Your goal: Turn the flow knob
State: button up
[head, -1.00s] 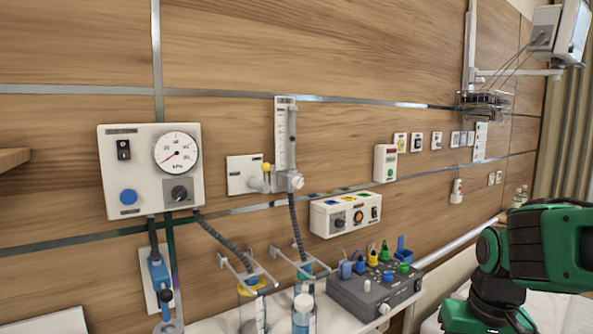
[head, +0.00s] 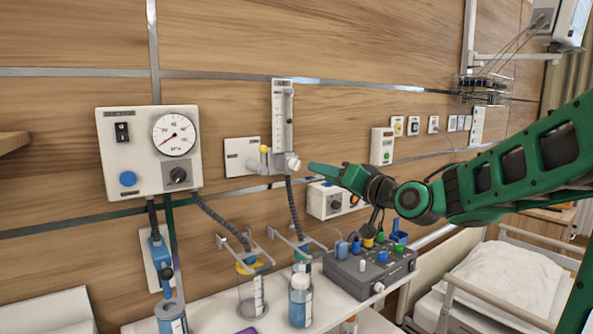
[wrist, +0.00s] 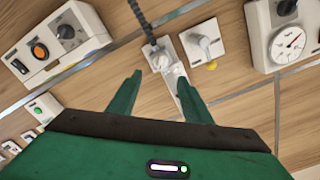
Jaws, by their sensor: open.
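The flow knob (head: 293,164) is a small white knob at the foot of the upright clear flowmeter (head: 282,115) on the wood wall panel. It also shows in the wrist view (wrist: 159,62), where the picture is turned roughly upside down. My gripper (head: 314,170) reaches in from the right, its green fingertips just right of the knob and apart from it. In the wrist view my gripper (wrist: 159,77) is open and empty, with the knob roughly between and beyond its fingertips. The exact gap to the knob is hard to tell.
A gauge box (head: 150,153) hangs left of the flowmeter. A white wall plate (head: 243,155) with a yellow-tipped fitting sits close beside it. A control box (head: 325,201) is below my gripper. Bottles and a grey device (head: 350,273) stand on the shelf below.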

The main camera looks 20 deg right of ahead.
aim_at(299, 165)
jog(key=x, duration=1)
jog(key=shift+w+a, duration=0.15)
jog(key=shift+w, duration=0.15)
jog(key=shift+c, duration=0.7)
jog(key=c, duration=0.9)
